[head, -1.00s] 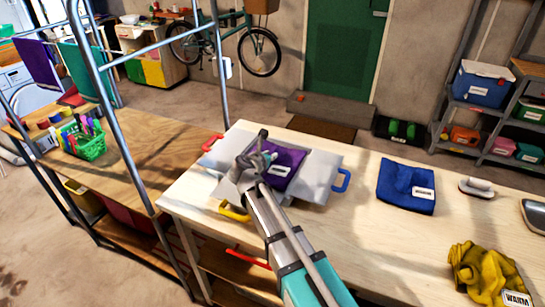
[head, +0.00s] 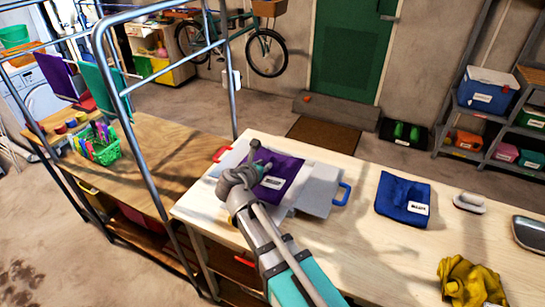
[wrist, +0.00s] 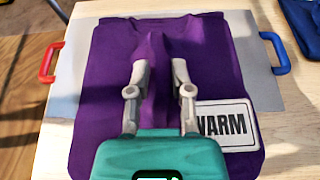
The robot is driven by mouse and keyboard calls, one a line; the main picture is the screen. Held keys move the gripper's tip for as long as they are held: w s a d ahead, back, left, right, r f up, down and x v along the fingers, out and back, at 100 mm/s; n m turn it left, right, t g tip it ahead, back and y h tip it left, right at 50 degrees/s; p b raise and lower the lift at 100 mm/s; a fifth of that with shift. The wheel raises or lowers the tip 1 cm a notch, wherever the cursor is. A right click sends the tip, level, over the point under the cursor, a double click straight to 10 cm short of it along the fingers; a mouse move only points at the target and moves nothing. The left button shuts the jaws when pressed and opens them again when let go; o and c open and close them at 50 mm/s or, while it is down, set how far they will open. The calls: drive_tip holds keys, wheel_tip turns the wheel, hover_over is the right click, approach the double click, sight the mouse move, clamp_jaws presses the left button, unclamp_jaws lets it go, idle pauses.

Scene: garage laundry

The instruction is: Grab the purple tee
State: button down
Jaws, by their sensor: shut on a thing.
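The purple tee (head: 283,180) lies folded on a grey folding board on the wooden table in the head view. It also fills the middle of the wrist view (wrist: 215,65), with a white WARM label at its lower right. My gripper (wrist: 159,70) is shut on a raised ridge of the purple cloth, with one finger on each side. The rest of the tee lies flat on the board. In the head view my gripper (head: 254,166) is over the tee's left part and hides some of it.
The grey board (head: 322,190) has red, blue and yellow handles. A folded blue garment (head: 403,193) and a crumpled yellow cloth (head: 468,285) lie to the right. A metal frame (head: 160,110) and a wooden bench with a green basket (head: 105,150) stand at the left.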

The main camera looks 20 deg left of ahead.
sight(264, 164)
drive_tip(key=shift+p+v, duration=0.65)
drive_tip(key=shift+v, duration=1.65)
drive_tip(key=shift+d, duration=0.1)
